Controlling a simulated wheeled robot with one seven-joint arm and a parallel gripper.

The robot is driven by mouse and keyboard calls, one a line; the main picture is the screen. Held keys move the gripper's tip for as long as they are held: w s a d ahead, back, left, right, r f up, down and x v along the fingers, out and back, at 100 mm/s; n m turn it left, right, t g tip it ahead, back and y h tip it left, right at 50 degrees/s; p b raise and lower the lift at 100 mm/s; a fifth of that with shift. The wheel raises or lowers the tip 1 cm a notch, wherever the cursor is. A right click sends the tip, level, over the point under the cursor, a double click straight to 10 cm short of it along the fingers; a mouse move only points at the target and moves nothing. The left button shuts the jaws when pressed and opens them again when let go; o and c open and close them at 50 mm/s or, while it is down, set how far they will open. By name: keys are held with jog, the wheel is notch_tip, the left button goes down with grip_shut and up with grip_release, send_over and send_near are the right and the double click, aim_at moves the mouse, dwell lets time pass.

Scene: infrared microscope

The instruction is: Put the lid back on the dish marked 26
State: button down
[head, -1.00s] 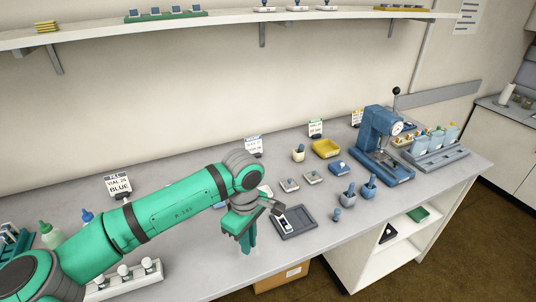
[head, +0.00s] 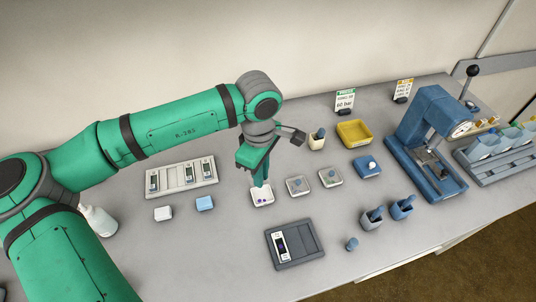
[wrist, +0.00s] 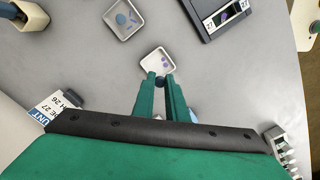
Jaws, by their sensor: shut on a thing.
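My gripper (head: 261,184) points down over the leftmost of three small white square dishes (head: 262,198). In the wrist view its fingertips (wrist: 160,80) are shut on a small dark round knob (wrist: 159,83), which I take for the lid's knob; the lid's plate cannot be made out. The fingertips are at the near edge of the dish (wrist: 157,60), which holds purple spots. The other dishes, the middle one (head: 298,186) and the right one (head: 330,177), stand to its right. I cannot read a number on any dish.
A dark tray with a slide (head: 293,262) lies in front. A yellow bin (head: 354,133), blue holder (head: 367,167) and blue press (head: 430,145) stand right.

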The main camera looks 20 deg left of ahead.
jog(key=shift+w+f, duration=0.2)
jog(key=shift+w, duration=0.1)
jog(key=shift+s+f, duration=0.1)
jog(key=shift+f, duration=2.85)
jog(key=shift+d+f, duration=0.1)
jog(key=shift+f, duration=0.1)
jog(key=c, duration=1.2)
grip_release()
jog(key=shift+r, duration=3)
